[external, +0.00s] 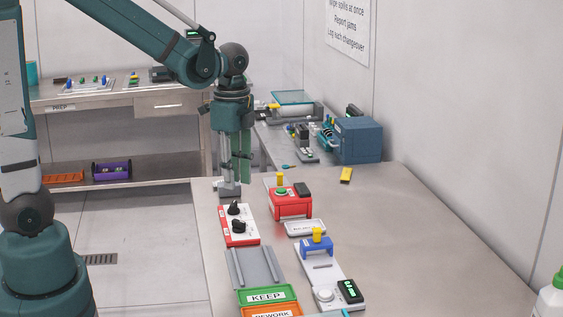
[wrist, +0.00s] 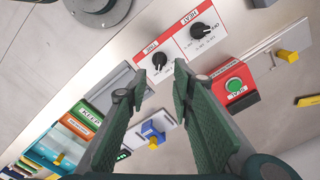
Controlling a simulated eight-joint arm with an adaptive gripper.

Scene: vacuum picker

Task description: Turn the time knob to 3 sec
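A white and red panel (external: 223,226) lies on the metal table with two black knobs. In the wrist view, the knob by what looks like the TIME label (wrist: 150,46) is the time knob (wrist: 159,62); in the external view it appears to be the nearer knob (external: 239,227). The other knob (wrist: 199,30) sits by the HEAT label. The time knob's scale is too small to read. My gripper (external: 238,182) points down above the table, behind the panel in the external view. In the wrist view its fingers (wrist: 157,81) are apart and empty, touching neither knob.
A red box with a green button (external: 290,203) stands right of the panel. A grey railed tray (external: 256,267) and the green KEEP bin (external: 267,295) are in front. A blue block with a yellow knob (external: 316,246) stands on a white base. The table's right side is mostly clear.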

